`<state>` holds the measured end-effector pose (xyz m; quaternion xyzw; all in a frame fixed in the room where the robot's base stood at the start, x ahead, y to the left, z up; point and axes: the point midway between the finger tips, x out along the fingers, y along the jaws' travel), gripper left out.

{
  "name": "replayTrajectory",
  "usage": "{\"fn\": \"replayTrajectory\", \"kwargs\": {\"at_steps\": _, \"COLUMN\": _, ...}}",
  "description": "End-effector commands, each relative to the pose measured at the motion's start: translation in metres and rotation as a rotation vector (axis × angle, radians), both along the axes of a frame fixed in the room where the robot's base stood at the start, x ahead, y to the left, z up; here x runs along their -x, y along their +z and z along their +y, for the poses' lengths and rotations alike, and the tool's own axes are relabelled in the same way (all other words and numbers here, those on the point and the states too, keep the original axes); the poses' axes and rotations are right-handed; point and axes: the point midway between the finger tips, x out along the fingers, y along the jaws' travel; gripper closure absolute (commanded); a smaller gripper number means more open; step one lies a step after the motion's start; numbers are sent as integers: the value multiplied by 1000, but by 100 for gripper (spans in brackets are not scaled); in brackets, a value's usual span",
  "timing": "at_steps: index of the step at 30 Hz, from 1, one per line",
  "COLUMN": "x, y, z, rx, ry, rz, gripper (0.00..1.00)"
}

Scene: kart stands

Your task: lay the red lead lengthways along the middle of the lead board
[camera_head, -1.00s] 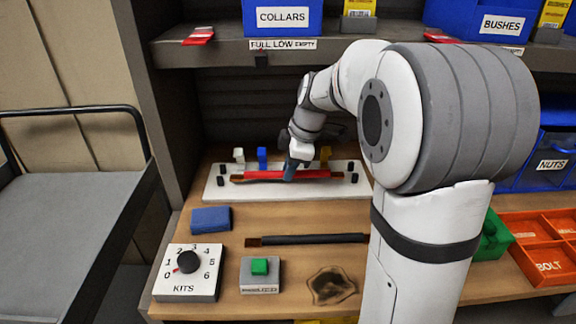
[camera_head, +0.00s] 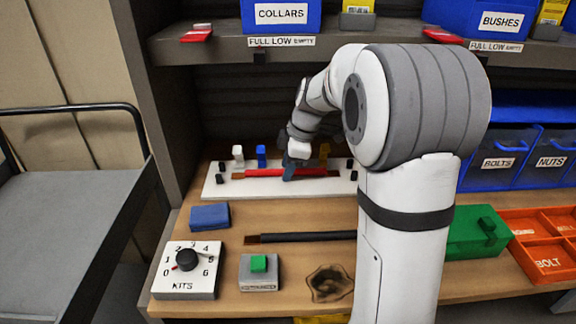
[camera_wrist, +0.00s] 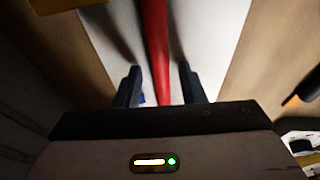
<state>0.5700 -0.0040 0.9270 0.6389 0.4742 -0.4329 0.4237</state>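The red lead (camera_head: 262,173), with brown ends, lies lengthways along the white lead board (camera_head: 215,189) at the back of the bench. It runs roughly along the board's middle, between black posts near the ends. My gripper (camera_head: 289,173) is over the right half of the lead. In the wrist view the red lead (camera_wrist: 156,45) passes between the two dark fingers of my gripper (camera_wrist: 160,82), with a gap on each side, so it is open around the lead. My arm hides part of the board's right side.
A black lead (camera_head: 305,238), a blue block (camera_head: 210,217), a dial box (camera_head: 188,272) and a green-button box (camera_head: 259,273) are in front. A shelf (camera_head: 220,50) overhangs the back.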

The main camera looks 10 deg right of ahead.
Motion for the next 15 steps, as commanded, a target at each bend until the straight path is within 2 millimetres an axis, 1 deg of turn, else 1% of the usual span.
{"fn": "replayTrajectory", "kwargs": {"at_steps": 7, "x": 1, "y": 0, "z": 0, "rx": 0, "ry": 1, "rz": 6, "gripper": 61}}
{"fn": "replayTrajectory", "kwargs": {"at_steps": 11, "x": 2, "y": 9, "z": -2, "rx": 0, "ry": 0, "rz": 3, "gripper": 61}}
{"fn": "replayTrajectory", "kwargs": {"at_steps": 12, "x": 3, "y": 16, "z": -4, "rx": 0, "ry": -2, "rz": 3, "gripper": 61}}
{"fn": "replayTrajectory", "kwargs": {"at_steps": 15, "x": 16, "y": 13, "z": -23, "rx": -1, "ry": -6, "rz": 4, "gripper": 61}}
